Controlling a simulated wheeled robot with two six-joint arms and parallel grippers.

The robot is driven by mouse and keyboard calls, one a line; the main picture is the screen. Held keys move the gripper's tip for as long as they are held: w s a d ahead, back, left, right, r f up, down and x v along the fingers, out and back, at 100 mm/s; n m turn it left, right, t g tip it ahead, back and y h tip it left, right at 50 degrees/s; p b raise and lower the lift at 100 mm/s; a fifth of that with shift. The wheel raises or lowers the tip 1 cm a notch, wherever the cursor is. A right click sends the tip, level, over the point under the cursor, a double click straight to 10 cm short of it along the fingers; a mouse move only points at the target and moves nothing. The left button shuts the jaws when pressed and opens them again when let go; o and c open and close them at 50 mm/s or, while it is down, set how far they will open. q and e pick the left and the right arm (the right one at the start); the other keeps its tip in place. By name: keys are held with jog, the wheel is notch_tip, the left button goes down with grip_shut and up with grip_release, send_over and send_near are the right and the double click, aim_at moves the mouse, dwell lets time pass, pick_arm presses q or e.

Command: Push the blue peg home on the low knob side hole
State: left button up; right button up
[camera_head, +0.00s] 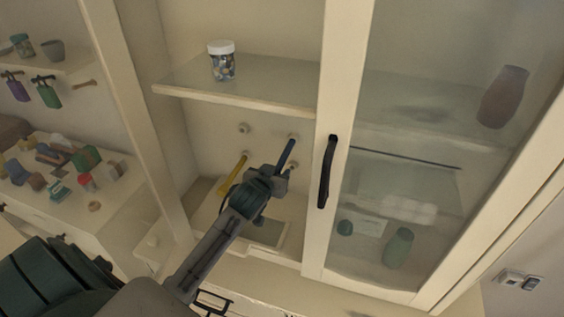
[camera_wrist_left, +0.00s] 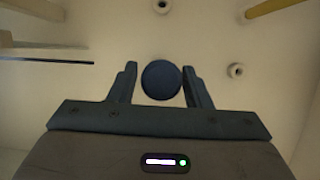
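The blue peg (camera_head: 286,154) sticks out from the back wall of the cabinet, at the upper right of a group of round sockets. In the left wrist view its round near end (camera_wrist_left: 161,80) faces me and hides the hole behind it, so its depth cannot be told. My left gripper (camera_head: 274,176) is at the peg's near end. In the left wrist view its two fingers (camera_wrist_left: 161,86) stand on either side of the peg, with a narrow gap showing. My right gripper is not in view.
A yellow peg (camera_head: 233,175) sticks out nearby at lower left. An empty socket (camera_head: 243,128) is at upper left. A shelf (camera_head: 185,92) with a jar (camera_head: 222,62) is above my gripper. The glass door's frame and black handle (camera_head: 328,172) are close on the right.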

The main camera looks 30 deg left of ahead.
pick_arm(q)
grip_shut()
jog(key=shift+s+f, duration=0.1)
jog(key=shift+s, duration=0.1)
jog(key=shift+p+v, duration=0.45)
jog(key=shift+v, duration=0.5)
jog(key=s, duration=0.1)
jog(key=s+p, duration=0.1)
jog(key=s, duration=0.1)
jog(key=s+d, duration=0.1)
jog(key=shift+s+d+f, duration=0.1)
jog(key=shift+s+f, duration=0.15)
jog(key=shift+f, duration=0.05)
dwell(0.4)
